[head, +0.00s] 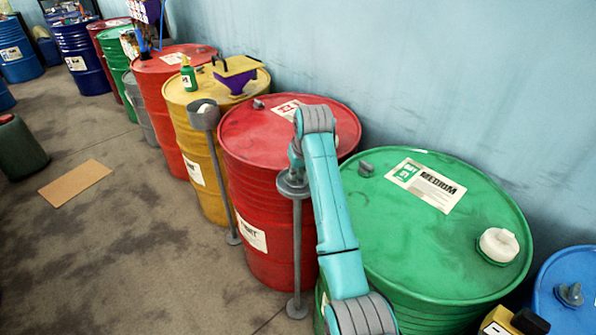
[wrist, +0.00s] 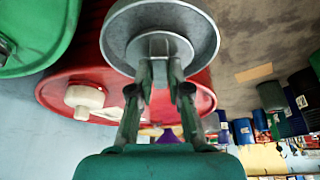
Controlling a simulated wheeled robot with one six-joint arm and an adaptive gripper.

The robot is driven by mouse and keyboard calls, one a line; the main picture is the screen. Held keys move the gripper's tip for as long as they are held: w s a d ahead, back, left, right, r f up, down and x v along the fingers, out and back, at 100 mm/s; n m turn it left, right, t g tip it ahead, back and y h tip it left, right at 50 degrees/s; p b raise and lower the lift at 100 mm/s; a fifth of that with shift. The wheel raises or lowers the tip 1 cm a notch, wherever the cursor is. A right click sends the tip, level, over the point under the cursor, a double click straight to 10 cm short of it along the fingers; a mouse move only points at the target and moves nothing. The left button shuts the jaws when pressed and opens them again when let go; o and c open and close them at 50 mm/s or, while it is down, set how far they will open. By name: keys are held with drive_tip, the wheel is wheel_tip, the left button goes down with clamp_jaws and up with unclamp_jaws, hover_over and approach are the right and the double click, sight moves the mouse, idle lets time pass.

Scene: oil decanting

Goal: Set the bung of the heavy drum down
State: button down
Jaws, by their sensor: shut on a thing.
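My gripper (wrist: 160,70) is shut on a grey bung (wrist: 160,46), seen between the fingertips in the wrist view. The bung lies over the round grey dish of a stand (wrist: 118,22); I cannot tell whether it touches the dish. In the head view this stand (head: 297,250) rises in front of the red drum (head: 262,185), and my arm hides the bung and most of my gripper. The red drum has a white cap (wrist: 84,97) and a small grey fitting (head: 258,103) on its lid. Its label is too small to read surely.
The green drum (head: 400,235), labelled MEDIUM, has a white cap (head: 498,245) and a grey fitting (head: 365,168). Floor at left is mostly open.

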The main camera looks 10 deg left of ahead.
drive_tip(key=c, duration=1.1)
unclamp_jaws()
drive_tip(key=v, duration=1.2)
drive_tip(key=shift+r, duration=0.1)
